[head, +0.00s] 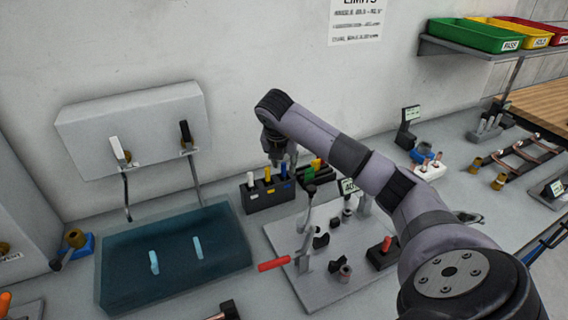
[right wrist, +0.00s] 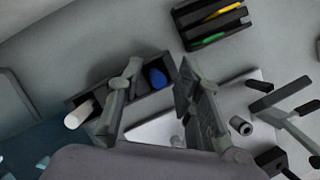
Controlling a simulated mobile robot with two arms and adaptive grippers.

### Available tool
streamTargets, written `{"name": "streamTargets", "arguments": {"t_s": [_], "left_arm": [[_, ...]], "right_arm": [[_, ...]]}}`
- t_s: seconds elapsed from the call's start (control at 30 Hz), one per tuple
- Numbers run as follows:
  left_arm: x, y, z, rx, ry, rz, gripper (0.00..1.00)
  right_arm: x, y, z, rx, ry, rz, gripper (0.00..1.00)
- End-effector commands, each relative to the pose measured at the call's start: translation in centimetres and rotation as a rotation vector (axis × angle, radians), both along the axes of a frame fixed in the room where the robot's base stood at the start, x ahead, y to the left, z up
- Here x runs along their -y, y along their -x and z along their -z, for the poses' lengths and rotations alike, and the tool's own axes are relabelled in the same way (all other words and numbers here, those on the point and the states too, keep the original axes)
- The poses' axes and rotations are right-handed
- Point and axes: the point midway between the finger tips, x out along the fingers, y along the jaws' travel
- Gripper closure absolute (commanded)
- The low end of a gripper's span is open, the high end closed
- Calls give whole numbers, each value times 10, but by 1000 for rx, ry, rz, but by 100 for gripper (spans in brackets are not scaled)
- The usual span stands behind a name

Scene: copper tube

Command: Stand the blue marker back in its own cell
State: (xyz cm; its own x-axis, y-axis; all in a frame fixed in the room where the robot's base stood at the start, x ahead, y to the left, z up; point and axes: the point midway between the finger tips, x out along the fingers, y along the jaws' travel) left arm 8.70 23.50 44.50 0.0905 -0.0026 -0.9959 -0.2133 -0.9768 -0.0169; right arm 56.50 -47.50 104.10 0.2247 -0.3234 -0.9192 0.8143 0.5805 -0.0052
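A black marker holder (head: 262,201) stands on the bench, with a white marker (head: 250,180), an orange-yellow marker (head: 267,174) and a blue marker (head: 285,171). In the right wrist view the blue marker (right wrist: 157,78) shows end-on at the right-end cell of the holder (right wrist: 145,105), and the white marker (right wrist: 78,115) is at the left end. My right gripper (head: 284,160) is just above the holder's right part. In the right wrist view its fingers (right wrist: 160,108) are apart, with the blue marker seen between them and nothing gripped. My left gripper is out of view.
A second black holder (right wrist: 208,24) with yellow and green pieces is close behind on the right. A light plate (head: 285,238) with a red-handled clamp (head: 274,264) lies in front right. A blue translucent bath (head: 175,275) is at the left.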

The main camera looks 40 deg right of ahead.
Motion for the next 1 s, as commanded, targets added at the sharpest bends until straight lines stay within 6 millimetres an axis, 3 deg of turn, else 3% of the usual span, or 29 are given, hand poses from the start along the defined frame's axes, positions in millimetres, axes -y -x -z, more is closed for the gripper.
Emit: {"name": "streamTargets", "arguments": {"t_s": [0.27, 0.4, 0.5, 1.0], "left_arm": [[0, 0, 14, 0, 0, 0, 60], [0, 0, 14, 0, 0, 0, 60], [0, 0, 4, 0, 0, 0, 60], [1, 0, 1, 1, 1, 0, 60]], "right_arm": [[-18, 12, -52, 8, 2, -2, 68], [-27, 18, -79, 7, 2, -2, 68], [-31, 22, -96, 5, 4, -2, 68], [-36, 25, -104, 1, 1, 0, 68]]}}
